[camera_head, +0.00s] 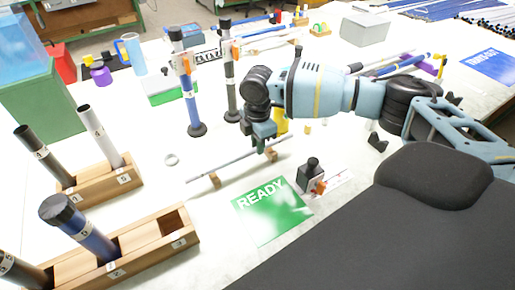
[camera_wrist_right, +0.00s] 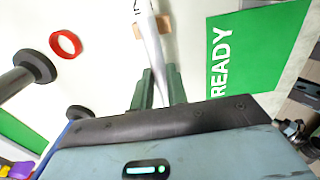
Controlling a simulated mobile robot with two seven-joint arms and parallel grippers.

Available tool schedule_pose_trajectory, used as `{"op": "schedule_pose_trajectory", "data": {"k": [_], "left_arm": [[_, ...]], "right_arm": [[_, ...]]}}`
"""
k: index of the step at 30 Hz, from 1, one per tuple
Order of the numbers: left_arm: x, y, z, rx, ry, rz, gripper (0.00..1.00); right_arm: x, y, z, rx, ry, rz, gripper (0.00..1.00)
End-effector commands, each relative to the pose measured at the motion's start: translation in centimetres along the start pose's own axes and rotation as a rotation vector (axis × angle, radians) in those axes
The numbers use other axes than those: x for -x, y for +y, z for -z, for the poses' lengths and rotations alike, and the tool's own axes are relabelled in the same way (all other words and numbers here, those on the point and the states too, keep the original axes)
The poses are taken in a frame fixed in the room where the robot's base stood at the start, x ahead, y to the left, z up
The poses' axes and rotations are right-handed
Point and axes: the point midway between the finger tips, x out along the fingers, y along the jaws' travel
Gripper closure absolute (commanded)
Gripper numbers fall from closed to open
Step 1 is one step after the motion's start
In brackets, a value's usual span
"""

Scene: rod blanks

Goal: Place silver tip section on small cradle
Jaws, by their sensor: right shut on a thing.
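The silver tip section (camera_head: 238,160) is a thin, pale rod that runs over the small cradle's two wooden blocks, the near-left block (camera_head: 214,180) and the far-right block (camera_head: 271,154). Whether it rests fully on both is hard to tell. My right gripper (camera_head: 262,144) is shut on the rod near the far-right block. In the right wrist view the rod (camera_wrist_right: 152,40) runs up from between the green fingers (camera_wrist_right: 157,90), and one cradle block (camera_wrist_right: 164,24) shows beside and under it. My left gripper is not in view.
Wooden racks (camera_head: 150,240) with upright tubes stand at left. Two upright rods on round bases (camera_head: 197,130) stand behind. A small ring (camera_head: 171,159) lies left of the cradle.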

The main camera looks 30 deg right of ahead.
Motion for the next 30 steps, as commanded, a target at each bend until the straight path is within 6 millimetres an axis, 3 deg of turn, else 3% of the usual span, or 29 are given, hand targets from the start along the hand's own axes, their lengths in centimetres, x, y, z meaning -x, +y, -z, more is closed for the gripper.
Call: {"op": "schedule_pose_trajectory", "data": {"k": [5, 16, 17, 21, 30], "left_arm": [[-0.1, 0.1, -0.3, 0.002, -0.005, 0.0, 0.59], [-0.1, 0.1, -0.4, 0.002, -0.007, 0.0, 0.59], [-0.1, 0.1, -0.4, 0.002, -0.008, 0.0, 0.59], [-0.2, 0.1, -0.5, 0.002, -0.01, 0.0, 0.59], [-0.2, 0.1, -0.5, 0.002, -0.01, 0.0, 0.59]], "right_arm": [[-2.2, -0.1, 0.1, 0.001, 0.0, 0.002, 1.0], [-2.5, 0.0, 0.0, 0.0, 0.0, 0.001, 1.0], [-2.5, 0.0, 0.0, 0.0, 0.0, 0.0, 0.84], [-2.5, 0.0, 0.0, 0.0, 0.0, 0.0, 0.65], [-2.5, 0.0, 0.0, 0.0, 0.0, 0.0, 0.63]]}}
